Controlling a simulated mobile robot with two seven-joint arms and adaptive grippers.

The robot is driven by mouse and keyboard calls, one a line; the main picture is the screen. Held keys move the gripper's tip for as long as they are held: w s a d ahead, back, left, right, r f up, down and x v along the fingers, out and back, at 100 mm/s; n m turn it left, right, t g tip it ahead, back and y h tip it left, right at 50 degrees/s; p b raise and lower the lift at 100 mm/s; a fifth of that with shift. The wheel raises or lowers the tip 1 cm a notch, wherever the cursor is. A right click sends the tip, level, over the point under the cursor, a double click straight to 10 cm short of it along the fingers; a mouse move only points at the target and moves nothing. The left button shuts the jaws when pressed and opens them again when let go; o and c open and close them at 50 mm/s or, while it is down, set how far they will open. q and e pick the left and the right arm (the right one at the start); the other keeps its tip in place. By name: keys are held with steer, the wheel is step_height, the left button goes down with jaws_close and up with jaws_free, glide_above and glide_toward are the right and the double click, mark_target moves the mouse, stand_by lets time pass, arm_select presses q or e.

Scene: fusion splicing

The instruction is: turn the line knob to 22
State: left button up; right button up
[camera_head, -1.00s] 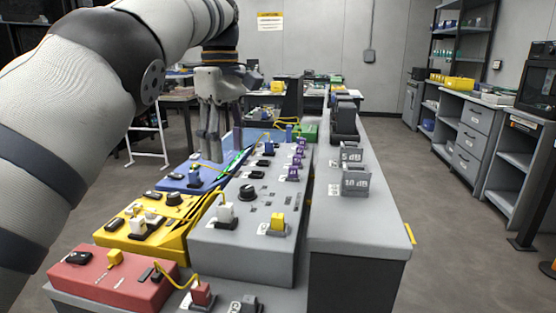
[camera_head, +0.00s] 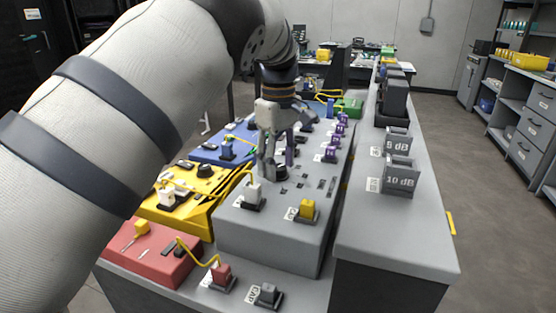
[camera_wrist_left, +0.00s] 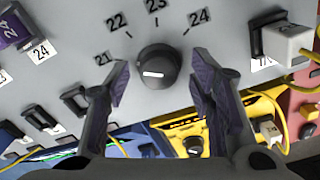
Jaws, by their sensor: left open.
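The line knob (camera_wrist_left: 157,62) is round and black on the grey console (camera_head: 270,236), with 21, 22, 23 and 24 printed in an arc beyond it in the left wrist view. A short white mark shows on the knob's near side; I cannot tell which number it indicates. My left gripper (camera_wrist_left: 160,82) is open, one finger to each side of the knob, with gaps visible. In the head view the left gripper (camera_head: 278,158) points down at the knob (camera_head: 282,173), which its fingers partly hide. My right gripper is not in view.
A white plug (camera_head: 254,192) with a yellow cable and a yellow plug (camera_head: 307,208) stand near the knob. Yellow (camera_head: 180,221), red (camera_head: 150,262) and blue (camera_head: 207,155) boxes lie left. Blocks marked 5 dB and 10 dB (camera_head: 399,179) stand on the right counter.

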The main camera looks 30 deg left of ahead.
arm_select(q)
steer(key=c, duration=1.2)
steer(key=shift+o, duration=0.2)
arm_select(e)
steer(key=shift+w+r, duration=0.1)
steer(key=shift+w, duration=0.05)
arm_select(q)
steer(key=m+p, duration=0.1)
steer(key=m, duration=0.2)
steer(key=shift+r, duration=0.1)
steer(key=m, duration=0.4)
steer(key=shift+m, duration=0.3)
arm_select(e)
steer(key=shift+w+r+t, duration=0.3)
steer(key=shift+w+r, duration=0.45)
arm_select(q)
steer(key=o, duration=1.2)
steer(key=shift+c, duration=0.2)
